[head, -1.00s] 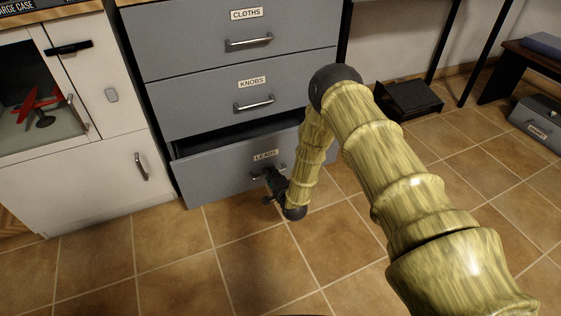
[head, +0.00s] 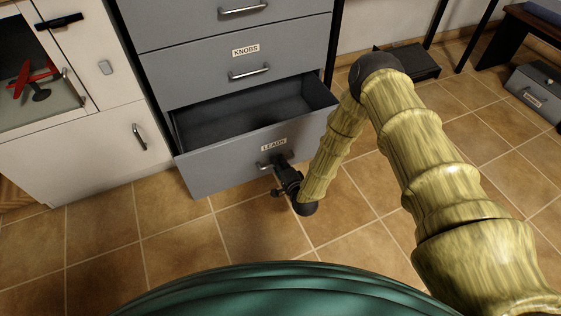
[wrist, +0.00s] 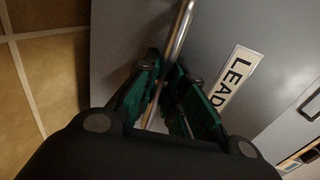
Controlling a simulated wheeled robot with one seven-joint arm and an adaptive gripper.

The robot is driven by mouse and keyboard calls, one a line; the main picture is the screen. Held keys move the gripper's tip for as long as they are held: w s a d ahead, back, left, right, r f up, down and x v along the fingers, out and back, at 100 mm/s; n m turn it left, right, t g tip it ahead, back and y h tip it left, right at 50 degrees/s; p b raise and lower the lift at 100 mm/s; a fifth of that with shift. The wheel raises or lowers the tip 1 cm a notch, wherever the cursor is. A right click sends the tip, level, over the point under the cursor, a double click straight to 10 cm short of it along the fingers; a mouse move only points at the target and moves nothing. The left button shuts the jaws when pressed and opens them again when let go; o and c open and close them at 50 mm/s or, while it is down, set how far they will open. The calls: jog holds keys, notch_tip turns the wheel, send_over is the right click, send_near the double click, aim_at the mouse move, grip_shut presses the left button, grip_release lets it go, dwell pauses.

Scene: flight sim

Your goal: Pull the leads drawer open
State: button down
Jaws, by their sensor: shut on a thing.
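The leads drawer (head: 225,165) is the lowest grey drawer of the cabinet, with a LEADS label (head: 273,145) on its front. It stands well out from the cabinet, and its dark inside shows from above. My gripper (head: 277,163) is at the drawer's front, shut on its metal handle (head: 263,166). In the wrist view the handle (wrist: 181,30) runs between the green-padded fingers (wrist: 165,88), beside the label (wrist: 238,78). My arm hides the drawer's right front edge in part.
The knobs drawer (head: 225,72) above is shut. A white cupboard (head: 85,150) with a red model plane (head: 33,77) behind glass stands to the left. Tiled floor (head: 165,235) in front is clear. A dark box (head: 408,60) and a grey case (head: 535,95) lie to the right.

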jog(key=shift+d, duration=0.1)
jog(key=c, duration=1.5)
grip_release()
jog(key=shift+s, duration=0.1)
jog(key=v, duration=1.1)
jog(key=shift+s+d+r, duration=0.1)
jog(key=shift+s, duration=0.3)
